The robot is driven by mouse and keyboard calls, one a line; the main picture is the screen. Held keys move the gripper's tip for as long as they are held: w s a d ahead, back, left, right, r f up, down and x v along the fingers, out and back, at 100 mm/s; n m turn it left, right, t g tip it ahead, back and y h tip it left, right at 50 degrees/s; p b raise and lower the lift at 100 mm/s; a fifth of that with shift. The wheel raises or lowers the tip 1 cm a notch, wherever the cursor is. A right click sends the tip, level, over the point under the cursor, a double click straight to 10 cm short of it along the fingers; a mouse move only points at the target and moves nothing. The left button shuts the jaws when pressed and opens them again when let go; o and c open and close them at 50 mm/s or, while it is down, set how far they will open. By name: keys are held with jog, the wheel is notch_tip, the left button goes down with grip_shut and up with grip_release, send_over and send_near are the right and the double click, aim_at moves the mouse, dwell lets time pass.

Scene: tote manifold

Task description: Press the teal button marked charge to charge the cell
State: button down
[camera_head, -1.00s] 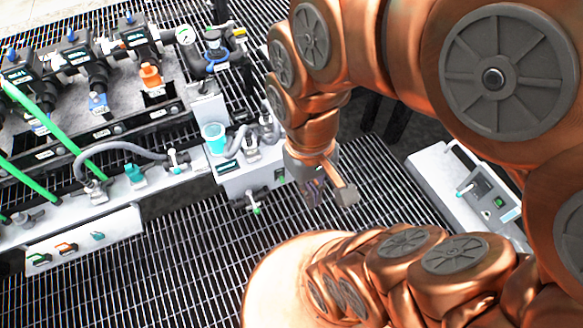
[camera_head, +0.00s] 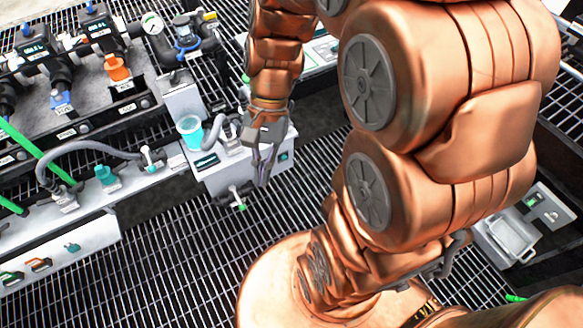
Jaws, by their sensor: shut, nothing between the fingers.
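My gripper (camera_head: 263,182) points down, shut and empty, in front of the white box (camera_head: 222,182) near the middle of the view. A small dark teal-green square (camera_head: 284,156) sits on the box's front face, just right of my fingers. It could be the charge button, but I cannot read its marking. The fingers look close to the box face; I cannot tell whether they touch it. A clear cup-like cell (camera_head: 190,131) with teal contents stands upright on top of the box, left of my gripper. A small dark display (camera_head: 207,161) lies in front of it.
A grey hose (camera_head: 90,146) and teal fitting (camera_head: 105,174) are on the left ledge. A gauge (camera_head: 152,23) stands behind. Grated floor (camera_head: 190,270) is open in front. A grey unit (camera_head: 510,235) stands at right.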

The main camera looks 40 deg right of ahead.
jog(key=w+d+f+m+t+y+b, duration=0.2)
jog(key=w+d+f+m+y+b, duration=0.25)
jog(key=f, duration=0.45)
jog(key=w+d+f+m+t+y+b, duration=0.1)
jog(key=w+d+f+m+b, duration=0.3)
jog(key=w+f+m+b, duration=0.35)
jog(key=w+d+f+m+t+y+b, duration=0.2)
jog(key=w+d+f+m+y+b, duration=0.25)
jog(key=f, duration=0.55)
jog(key=d+f+m+t+h+b, duration=0.1)
jog(key=d+f+m+t+b, duration=0.5)
jog(key=d+f+m, duration=0.4)
jog(key=w+d+f+m+t+h+b, duration=0.1)
jog(key=d+f+m+t+b, duration=0.5)
jog(key=f, duration=1.3)
jog(key=d+m, duration=0.4)
jog(key=shift+d+f+t+h, duration=0.25)
jog(key=shift+d+t+h, duration=0.05)
jog(key=shift+d+h, duration=0.1)
jog(key=shift+w+a, duration=0.1)
jog(key=shift+w, duration=0.05)
jog(key=b, duration=0.3)
send_near(283, 160)
jog(key=a, duration=0.4)
jog(key=shift+w+b, duration=0.9)
jog(key=shift+w, duration=1.5)
